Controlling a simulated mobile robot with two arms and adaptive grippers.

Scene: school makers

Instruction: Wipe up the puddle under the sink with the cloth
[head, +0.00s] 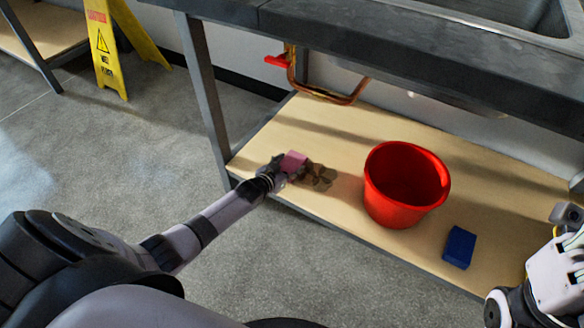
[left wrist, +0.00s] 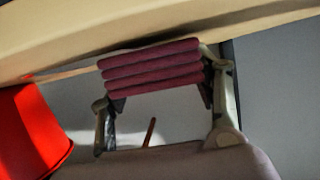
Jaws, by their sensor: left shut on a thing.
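The cloth (head: 293,161) is a small pink folded piece, held by my left gripper (head: 276,170) just above or at the shelf under the sink; contact is unclear. In the left wrist view the cloth (left wrist: 152,65) shows as stacked dark pink folds between the two fingers of the left gripper (left wrist: 160,82). The puddle (head: 322,178) is a brown patch of rounded blots on the wooden shelf (head: 350,125), just right of the cloth. The sink (head: 500,14) is set in the dark counter above. Part of my right arm shows at the right edge, but its gripper is not discernible.
A red bucket (head: 386,210) stands on the shelf right of the puddle, also in the left wrist view (left wrist: 28,135). A blue block (head: 459,247) lies further right. Copper piping (head: 325,95) hangs above. A metal leg (head: 205,100) and yellow wet-floor sign (head: 108,50) are left.

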